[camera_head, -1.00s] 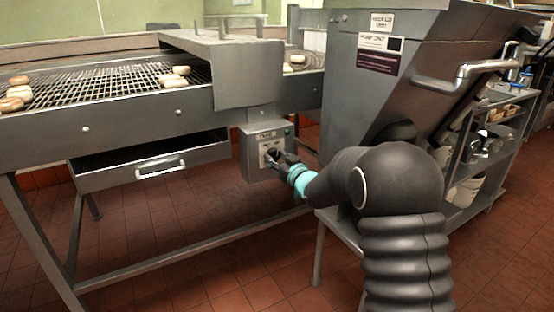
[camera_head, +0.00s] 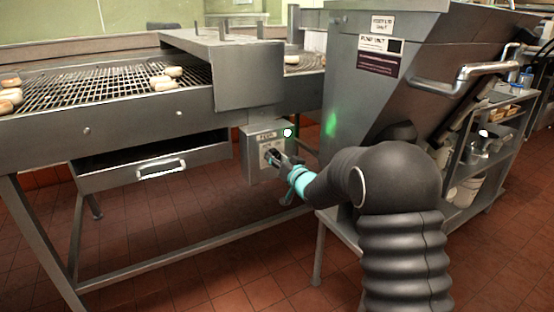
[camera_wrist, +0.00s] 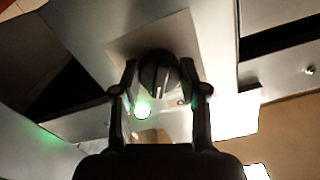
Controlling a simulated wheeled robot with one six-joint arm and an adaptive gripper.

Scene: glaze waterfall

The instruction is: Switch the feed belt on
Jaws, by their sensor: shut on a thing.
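The grey switch box (camera_head: 250,160) hangs under the belt frame, with a pale label plate on its front. My gripper (camera_head: 278,158) is at the front of the box. In the wrist view my gripper (camera_wrist: 160,95) has its two fingers on either side of a dark round knob (camera_wrist: 158,72), shut on it. A green lamp (camera_head: 288,132) glows at the box's upper right. A bright light (camera_wrist: 142,110) also shows by the knob in the wrist view. The wire feed belt (camera_head: 90,92) carries several pale round pieces (camera_head: 165,80).
A drawer (camera_head: 150,165) hangs under the belt at left. A shelf rack (camera_head: 490,150) stands at right. The tiled floor (camera_head: 210,225) below is open.

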